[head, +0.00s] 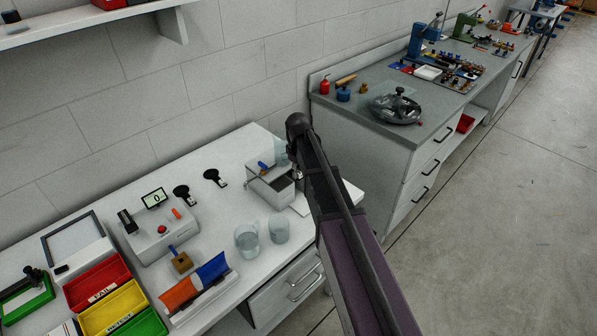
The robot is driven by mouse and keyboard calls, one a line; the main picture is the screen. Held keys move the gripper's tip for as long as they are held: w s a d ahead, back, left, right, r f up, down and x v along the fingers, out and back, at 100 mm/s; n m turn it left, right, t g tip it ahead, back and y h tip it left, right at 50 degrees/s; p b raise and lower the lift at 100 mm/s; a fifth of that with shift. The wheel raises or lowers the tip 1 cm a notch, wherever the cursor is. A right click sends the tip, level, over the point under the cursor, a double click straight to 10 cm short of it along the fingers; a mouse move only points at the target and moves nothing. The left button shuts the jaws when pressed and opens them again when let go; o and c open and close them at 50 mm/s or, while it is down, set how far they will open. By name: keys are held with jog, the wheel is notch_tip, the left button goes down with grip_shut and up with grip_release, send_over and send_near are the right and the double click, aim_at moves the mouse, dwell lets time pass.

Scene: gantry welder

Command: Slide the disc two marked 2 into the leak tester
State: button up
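No disc with a readable 2 shows. Two small black round pieces with short stems, one on the left (182,192) and one on the right (213,176), lie on the white bench; any marks on them are too small to read. A light grey box with a screen reading 0 and a red button (151,242) stands left of them and may be the leak tester; I see no label or clear slot on it. My arm reaches in from the lower right over the bench's right end. My gripper's fingers cannot be made out and seem hidden behind the arm.
A grey open-topped box (268,188) stands close beside my arm. Red, yellow (113,308) and green bins are at left. A second bench (350,112) is behind right.

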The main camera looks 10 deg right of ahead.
jog(key=o, duration=0.4)
jog(key=shift+o, duration=0.2)
jog(key=s+d, duration=0.5)
jog(key=s, duration=0.2)
notch_tip(320, 180, up, 5)
jog(key=p, duration=0.5)
jog(key=shift+w, duration=0.1)
dwell(1.0)
jog(key=s+m, duration=0.7)
jog(key=s, duration=0.9)
